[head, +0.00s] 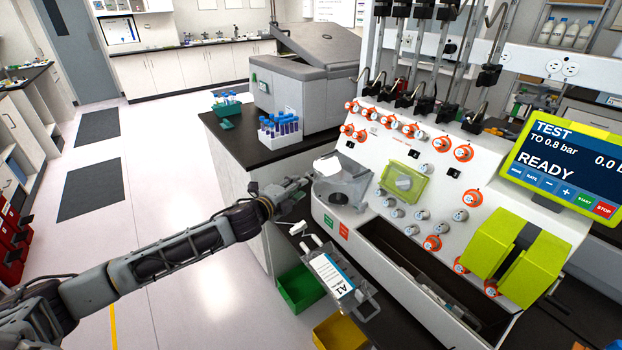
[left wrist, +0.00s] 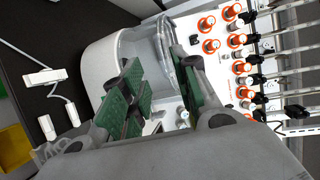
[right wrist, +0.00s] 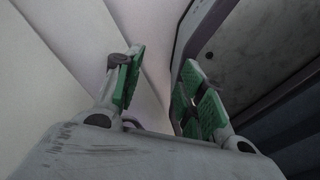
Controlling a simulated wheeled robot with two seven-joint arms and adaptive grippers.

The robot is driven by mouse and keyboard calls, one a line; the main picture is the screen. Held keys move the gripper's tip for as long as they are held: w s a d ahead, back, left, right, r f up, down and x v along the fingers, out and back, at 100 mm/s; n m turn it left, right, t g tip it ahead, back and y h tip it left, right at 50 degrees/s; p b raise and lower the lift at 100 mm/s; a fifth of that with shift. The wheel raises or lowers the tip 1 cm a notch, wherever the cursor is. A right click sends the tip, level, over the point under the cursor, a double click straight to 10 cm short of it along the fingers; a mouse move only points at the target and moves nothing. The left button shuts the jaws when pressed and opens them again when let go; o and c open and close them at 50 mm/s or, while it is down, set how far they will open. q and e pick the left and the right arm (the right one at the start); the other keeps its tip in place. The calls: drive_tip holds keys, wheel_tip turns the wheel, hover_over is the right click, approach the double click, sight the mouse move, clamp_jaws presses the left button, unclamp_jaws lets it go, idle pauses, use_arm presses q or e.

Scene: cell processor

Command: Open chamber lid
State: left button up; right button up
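The chamber (head: 345,188) is a grey, partly see-through housing on the left end of the white machine front. In the left wrist view the chamber (left wrist: 100,62) is a pale rounded body with a clear, curved lid rim (left wrist: 166,48) on its right side. My left gripper (head: 298,187) reaches in from the left, right at the chamber. In the left wrist view its green-padded fingers (left wrist: 160,82) are apart, with the lid rim in line with the gap; I cannot tell whether they touch it. My right gripper (right wrist: 163,88) is open and empty, away from the machine front.
A yellow-green covered unit (head: 403,183) sits right of the chamber, among orange-ringed knobs. A bag labelled A1 (head: 335,275) with white tubing lies below. A tube rack (head: 280,132) stands on the black counter behind. A screen (head: 560,165) reads READY. Green and yellow bins stand lower down.

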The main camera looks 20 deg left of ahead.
sight(311, 177)
use_arm(q)
drive_tip(key=x, duration=0.9)
drive_tip(key=shift+p, duration=0.3)
drive_tip(key=c, duration=0.4)
clamp_jaws()
use_arm(e)
drive_tip(key=shift+w+a+r, duration=0.35)
drive_tip(key=shift+w+a, duration=0.3)
drive_tip(key=shift+a, duration=0.2)
